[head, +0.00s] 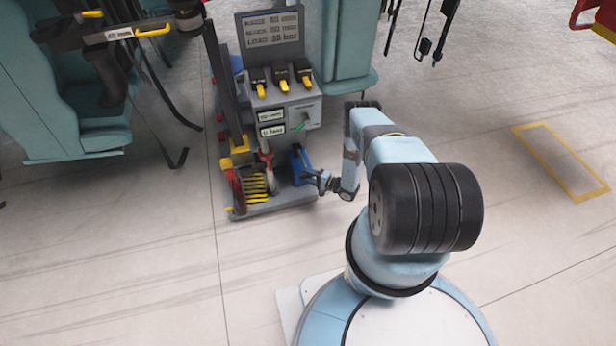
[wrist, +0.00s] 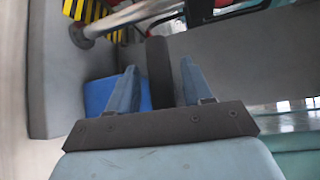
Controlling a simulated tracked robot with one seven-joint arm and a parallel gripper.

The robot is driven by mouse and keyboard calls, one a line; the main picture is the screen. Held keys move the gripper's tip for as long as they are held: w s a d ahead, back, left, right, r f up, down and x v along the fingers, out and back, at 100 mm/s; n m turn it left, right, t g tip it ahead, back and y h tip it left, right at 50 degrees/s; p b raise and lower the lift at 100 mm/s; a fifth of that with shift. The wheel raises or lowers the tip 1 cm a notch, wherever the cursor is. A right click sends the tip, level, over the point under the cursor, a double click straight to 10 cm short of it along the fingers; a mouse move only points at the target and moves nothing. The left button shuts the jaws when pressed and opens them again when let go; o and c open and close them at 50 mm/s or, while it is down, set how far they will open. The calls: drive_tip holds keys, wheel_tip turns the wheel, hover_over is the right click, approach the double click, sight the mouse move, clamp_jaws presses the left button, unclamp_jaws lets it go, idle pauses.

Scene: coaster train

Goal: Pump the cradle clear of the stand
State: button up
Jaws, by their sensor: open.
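My gripper (head: 312,178) reaches in from the right to the low front of a grey service unit (head: 292,112). It is beside a blue part (head: 299,160) on the unit's base. In the wrist view my gripper (wrist: 162,85) is open, with a dark rounded bar (wrist: 159,72) between its two blue fingers and gaps to both sides. The blue part shows left of the fingers (wrist: 100,95). A dark mast (head: 226,90) rises at the unit's left and carries a bar with yellow ends (head: 122,33). I cannot tell which part is the cradle or the stand.
The unit has a display (head: 270,28), several yellow-tipped levers (head: 280,82) and a red-and-white post (head: 268,160). Teal seats (head: 75,85) stand left and behind. Open floor (head: 130,260) lies in front. A yellow floor outline (head: 560,160) is at right.

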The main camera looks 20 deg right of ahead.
clamp_jaws()
idle(0.4)
